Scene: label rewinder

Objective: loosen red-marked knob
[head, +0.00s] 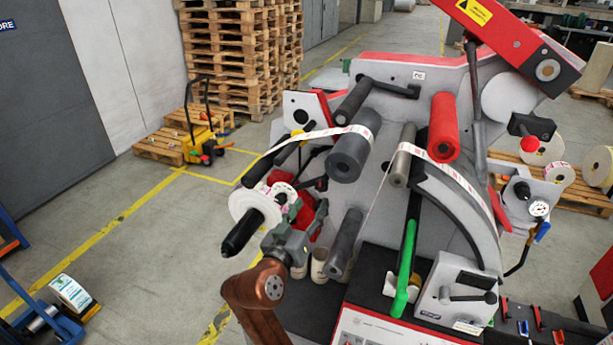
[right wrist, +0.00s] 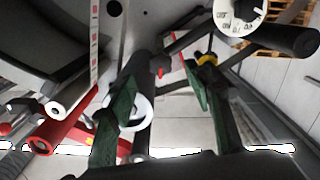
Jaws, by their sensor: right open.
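My right gripper (head: 308,208) is in front of the left part of the rewinder (head: 440,215), beside the white roll. In the right wrist view its two green-padded fingers (right wrist: 158,95) stand apart, with nothing held between them. Past the fingertips is a dark knob or shaft end (right wrist: 150,68) with a thin red mark by it; I cannot tell for sure that it is the red-marked knob. In the head view that spot is small and partly hidden by the gripper. A white dial (right wrist: 238,14) with black lettering shows above the right finger. My left gripper is not in view.
A white roll (head: 246,203) on a black spindle (head: 243,233) is close left of the gripper. Dark rollers (head: 350,155) and a green-handled bar (head: 404,270) stand to the right. A yellow pallet truck (head: 200,140) and stacked pallets (head: 240,50) are farther back.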

